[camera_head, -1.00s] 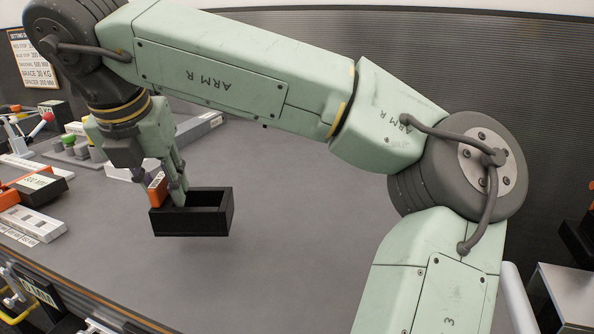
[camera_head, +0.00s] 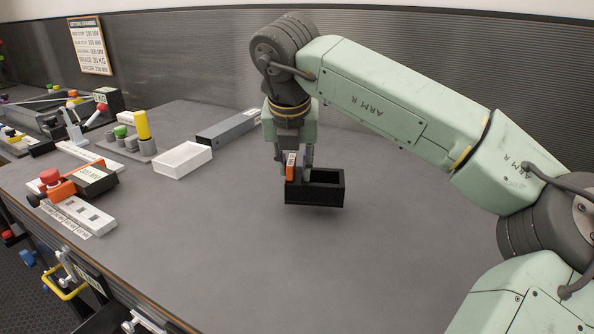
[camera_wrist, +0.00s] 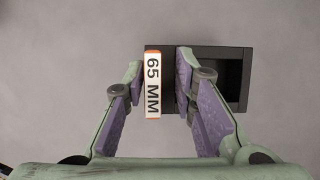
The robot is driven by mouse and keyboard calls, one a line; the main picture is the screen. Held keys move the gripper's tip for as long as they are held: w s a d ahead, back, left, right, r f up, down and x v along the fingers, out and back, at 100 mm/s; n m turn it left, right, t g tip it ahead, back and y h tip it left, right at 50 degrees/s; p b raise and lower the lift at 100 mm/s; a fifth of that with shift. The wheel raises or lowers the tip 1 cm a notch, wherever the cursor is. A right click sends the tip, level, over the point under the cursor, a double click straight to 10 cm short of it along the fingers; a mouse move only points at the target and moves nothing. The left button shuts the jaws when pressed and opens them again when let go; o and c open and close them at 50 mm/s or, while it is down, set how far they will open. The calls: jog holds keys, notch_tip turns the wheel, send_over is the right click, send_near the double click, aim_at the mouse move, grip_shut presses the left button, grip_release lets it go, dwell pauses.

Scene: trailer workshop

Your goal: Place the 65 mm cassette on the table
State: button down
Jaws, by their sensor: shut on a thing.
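The 65 mm cassette (camera_head: 315,193) is a black open-topped box with an orange-edged white label block at its left end. My gripper (camera_head: 298,172) points down and is shut on that end. In the wrist view, the label "65 MM" (camera_wrist: 153,85) shows between the two fingers of my gripper (camera_wrist: 156,70), and the box's hollow (camera_wrist: 228,78) lies to the right. The cassette looks level, over the clear middle of the grey table (camera_head: 230,250). Whether its underside touches the table is hard to tell.
To the left stand a white open tray (camera_head: 182,160), a long grey block (camera_head: 228,130), a stand with a yellow cylinder (camera_head: 143,128), and an orange device with a red knob (camera_head: 60,185). The table is free in front and to the right of the cassette.

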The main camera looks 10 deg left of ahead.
aim_at(296, 175)
jog(key=shift+w+d+f, duration=0.15)
jog(key=shift+w+d, duration=0.05)
jog(key=shift+f+p, duration=0.7)
jog(key=shift+f, duration=0.9)
jog(key=c, duration=1.3)
grip_release()
jog(key=b+v, duration=0.2)
jog(key=v, duration=1)
jog(key=shift+s, duration=0.1)
